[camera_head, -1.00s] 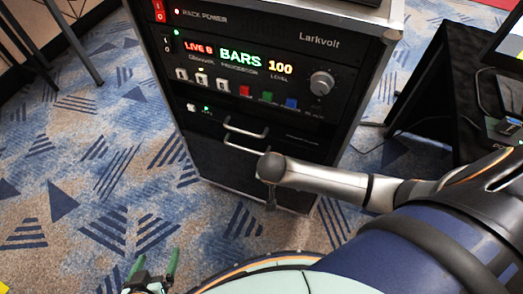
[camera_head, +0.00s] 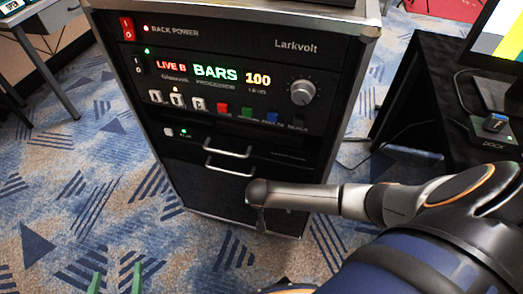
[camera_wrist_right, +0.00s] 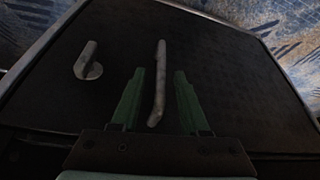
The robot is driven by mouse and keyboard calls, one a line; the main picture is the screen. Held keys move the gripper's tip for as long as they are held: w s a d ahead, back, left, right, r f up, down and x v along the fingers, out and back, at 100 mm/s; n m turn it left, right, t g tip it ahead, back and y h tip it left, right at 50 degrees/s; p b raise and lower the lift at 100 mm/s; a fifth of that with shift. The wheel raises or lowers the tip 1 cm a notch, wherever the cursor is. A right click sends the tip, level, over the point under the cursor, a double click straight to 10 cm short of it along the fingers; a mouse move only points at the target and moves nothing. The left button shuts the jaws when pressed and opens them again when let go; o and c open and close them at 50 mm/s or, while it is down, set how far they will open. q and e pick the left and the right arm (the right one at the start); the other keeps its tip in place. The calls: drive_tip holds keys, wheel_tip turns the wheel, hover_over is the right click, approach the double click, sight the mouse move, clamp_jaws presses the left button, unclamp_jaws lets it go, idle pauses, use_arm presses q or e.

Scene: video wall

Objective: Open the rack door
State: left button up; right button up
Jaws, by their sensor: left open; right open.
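The black rack (camera_head: 365,30) stands ahead in the head view. Its door is the dark lower panel (camera_head: 205,187), which looks shut. Two metal bar handles show one above the other, an upper handle (camera_head: 228,149) and a lower handle (camera_head: 228,168). In the right wrist view the dark panel fills most of the picture. My right gripper (camera_wrist_right: 160,85) is open, with a bar handle (camera_wrist_right: 160,70) seen between its green fingers; contact cannot be told. A short lever on a round base (camera_wrist_right: 88,65) is to the left. My open left gripper (camera_head: 116,281) shows only green fingertips low in the head view.
Above the door are a control panel with a lit display (camera_head: 215,73), a knob (camera_head: 302,92) and a red power switch (camera_head: 127,28). A black table (camera_head: 420,100) with a monitor stands at right. Patterned carpet (camera_head: 80,190) is clear at left.

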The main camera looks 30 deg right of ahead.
drive_tip(key=shift+w+f, duration=0.1)
drive_tip(key=shift+f, duration=0.1)
clamp_jaws()
idle(0.4)
idle(1.1)
